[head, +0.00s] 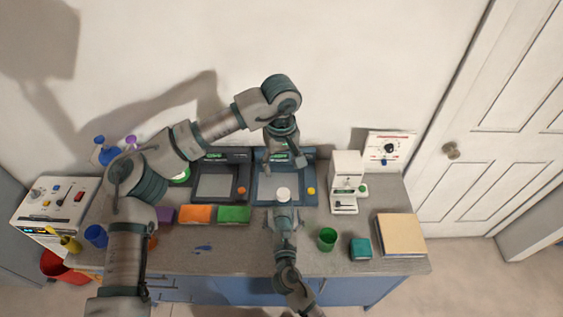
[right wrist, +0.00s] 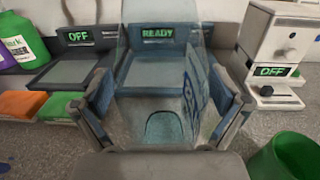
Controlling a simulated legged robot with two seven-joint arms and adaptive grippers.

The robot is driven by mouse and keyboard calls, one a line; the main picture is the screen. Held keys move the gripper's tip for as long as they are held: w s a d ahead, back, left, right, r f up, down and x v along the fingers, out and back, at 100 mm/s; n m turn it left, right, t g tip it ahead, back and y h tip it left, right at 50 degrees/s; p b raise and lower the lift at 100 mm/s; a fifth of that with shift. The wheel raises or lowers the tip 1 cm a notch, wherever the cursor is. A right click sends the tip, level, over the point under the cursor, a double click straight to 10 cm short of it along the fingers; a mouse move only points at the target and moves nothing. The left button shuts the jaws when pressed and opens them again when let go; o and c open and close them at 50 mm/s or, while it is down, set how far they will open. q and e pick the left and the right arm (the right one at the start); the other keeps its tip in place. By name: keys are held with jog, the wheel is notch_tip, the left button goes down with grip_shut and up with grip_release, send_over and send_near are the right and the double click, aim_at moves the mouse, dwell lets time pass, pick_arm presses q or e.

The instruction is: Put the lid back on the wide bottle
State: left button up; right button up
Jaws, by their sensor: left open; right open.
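A clear, see-through vessel with blue marks (right wrist: 185,95), which looks like the wide bottle, stands between the fingers of my right gripper (right wrist: 165,120) in the right wrist view. That gripper is open around it. In the head view a small white round top (head: 283,194) shows at the end of my right arm; I cannot tell whether it is a lid or the bottle's mouth. My left gripper (head: 283,158) is open and points down over the blue device, behind the white top. No separate lid can be made out with certainty.
The blue device reading READY (right wrist: 158,33) and a dark one reading OFF (right wrist: 78,36) stand behind. A white machine (head: 345,180) and a green cup (head: 327,239) are at right. Orange (head: 196,214) and green (head: 234,214) blocks lie left.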

jog(key=s, duration=1.1)
jog(key=shift+s+d, duration=0.25)
jog(key=shift+d, duration=0.1)
